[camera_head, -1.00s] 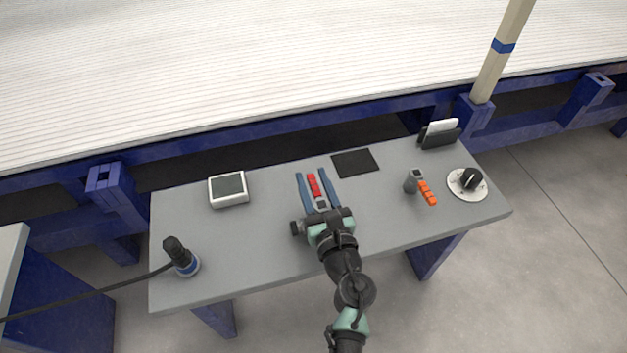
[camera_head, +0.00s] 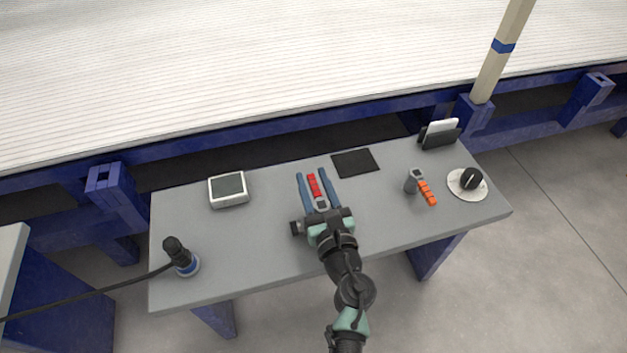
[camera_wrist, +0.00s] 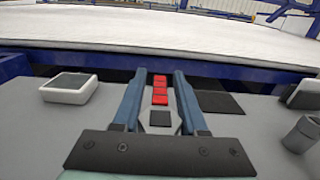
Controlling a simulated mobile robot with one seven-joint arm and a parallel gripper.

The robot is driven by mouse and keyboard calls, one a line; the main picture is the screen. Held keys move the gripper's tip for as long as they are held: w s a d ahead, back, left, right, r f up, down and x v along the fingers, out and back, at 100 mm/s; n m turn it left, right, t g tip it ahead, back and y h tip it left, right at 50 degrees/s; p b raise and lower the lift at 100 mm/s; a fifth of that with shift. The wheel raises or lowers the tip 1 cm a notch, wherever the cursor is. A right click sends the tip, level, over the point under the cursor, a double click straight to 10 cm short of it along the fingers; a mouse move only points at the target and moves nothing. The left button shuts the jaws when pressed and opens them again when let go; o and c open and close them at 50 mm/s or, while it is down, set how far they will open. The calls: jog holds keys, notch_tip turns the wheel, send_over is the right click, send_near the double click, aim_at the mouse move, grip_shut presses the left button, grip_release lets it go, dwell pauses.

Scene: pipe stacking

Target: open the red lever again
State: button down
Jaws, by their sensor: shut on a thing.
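The red lever (camera_head: 314,185) has a red segmented handle and a grey body with a dark square. It lies near the middle of the grey table and also shows in the wrist view (camera_wrist: 160,96). My gripper (camera_head: 311,174) reaches over it from the front, with one blue finger along each side. In the wrist view my gripper (camera_wrist: 159,73) is shut on the lever's part, its fingers still well apart. The exact contact is hard to see.
A white-framed box (camera_head: 228,189) stands left and a dark flat pad (camera_head: 355,162) lies behind right. A corded dark tool (camera_head: 180,257) stands front left.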

jog(key=shift+f+y, duration=0.1)
jog(key=shift+y, duration=0.2)
jog(key=shift+s+a+n+g+y, duration=0.15)
jog(key=shift+a+n+g+y, duration=0.25)
jog(key=shift+n+y, duration=0.45)
jog(key=c, duration=0.8)
grip_release()
jog(key=p+v, duration=0.3)
jog(key=v, duration=1)
